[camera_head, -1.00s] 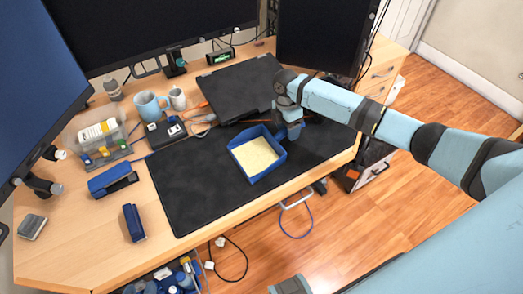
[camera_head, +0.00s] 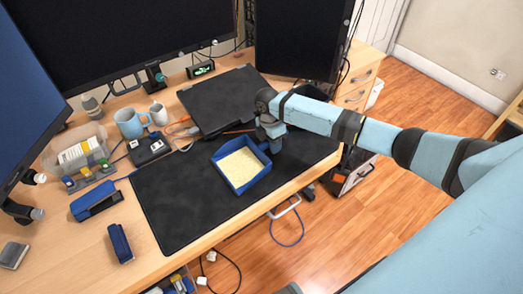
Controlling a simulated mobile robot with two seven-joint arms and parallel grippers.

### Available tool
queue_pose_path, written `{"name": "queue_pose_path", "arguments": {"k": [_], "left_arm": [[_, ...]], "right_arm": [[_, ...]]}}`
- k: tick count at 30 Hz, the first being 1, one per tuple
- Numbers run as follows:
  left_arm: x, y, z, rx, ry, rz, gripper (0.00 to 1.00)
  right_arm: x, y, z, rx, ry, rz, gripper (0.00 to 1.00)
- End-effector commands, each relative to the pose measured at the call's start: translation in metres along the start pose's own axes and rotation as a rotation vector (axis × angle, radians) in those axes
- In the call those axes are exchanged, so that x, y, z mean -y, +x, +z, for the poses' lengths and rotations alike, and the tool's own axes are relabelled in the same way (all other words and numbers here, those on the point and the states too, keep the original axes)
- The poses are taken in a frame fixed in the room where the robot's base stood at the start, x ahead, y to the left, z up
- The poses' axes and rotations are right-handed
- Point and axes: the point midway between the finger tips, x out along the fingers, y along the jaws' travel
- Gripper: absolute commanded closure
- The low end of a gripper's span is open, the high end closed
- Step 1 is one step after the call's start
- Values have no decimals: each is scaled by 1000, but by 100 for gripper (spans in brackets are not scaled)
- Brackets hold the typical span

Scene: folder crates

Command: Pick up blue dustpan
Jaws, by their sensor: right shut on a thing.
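The blue dustpan (camera_head: 241,165) is on or just above the black desk mat (camera_head: 178,209); I cannot tell whether it touches. Its tray shows a pale, cream-coloured inside. My right gripper (camera_head: 270,140) is at the dustpan's far right edge and is shut on it. The fingertips and the gripped part are mostly hidden by the wrist. My left gripper is not in view.
A closed black laptop (camera_head: 222,97) lies behind the dustpan, with monitors at the back. A blue mug (camera_head: 131,123), a blue stapler (camera_head: 95,202) and another dark blue item (camera_head: 120,243) stand at the left. The mat's front left is clear.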

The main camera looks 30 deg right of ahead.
Motion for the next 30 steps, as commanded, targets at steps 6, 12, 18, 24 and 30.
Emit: {"name": "queue_pose_path", "arguments": {"k": [6, 12, 18, 24, 30], "left_arm": [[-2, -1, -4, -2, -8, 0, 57], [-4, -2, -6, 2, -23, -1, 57], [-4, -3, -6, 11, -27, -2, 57], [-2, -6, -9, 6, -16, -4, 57], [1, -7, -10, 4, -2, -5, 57]], "right_arm": [[3, -21, 0, -1, -1, 4, 100], [12, -68, 0, 0, -1, 6, 100], [24, -127, 0, 0, -1, 5, 100], [33, -170, 0, 0, -1, 2, 100], [37, -191, 0, -1, 0, 2, 100]]}}
